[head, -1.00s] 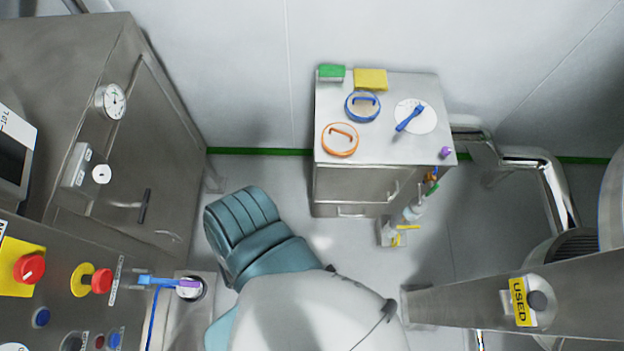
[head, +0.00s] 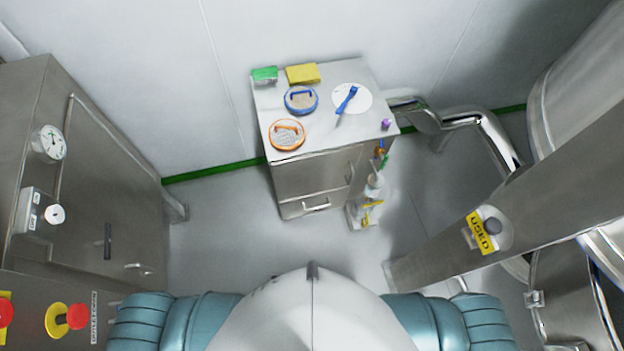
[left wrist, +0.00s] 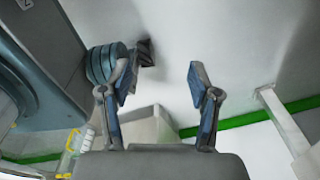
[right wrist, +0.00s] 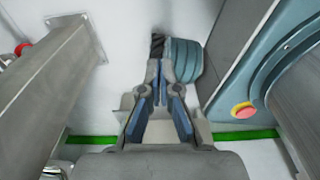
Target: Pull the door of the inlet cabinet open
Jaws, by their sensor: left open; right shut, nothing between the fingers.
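A tall steel cabinet (head: 100,190), which I take to be the inlet cabinet, stands at the left in the head view. Its door looks closed, with a dark upright handle (head: 108,241) and a small bright latch or handle (head: 138,268) near its lower right. My left gripper (left wrist: 158,68) is open and empty in the left wrist view. My right gripper (right wrist: 159,68) is shut and empty in the right wrist view. Neither gripper shows in the head view, only my teal arm parts low at both sides, so their distance to the handle cannot be told.
A small steel drawer cabinet (head: 318,178) stands against the back wall, carrying round sieves, sponges and a brush. Bottles (head: 372,190) hang at its right side. The floor (head: 228,225) between the cabinets is clear.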

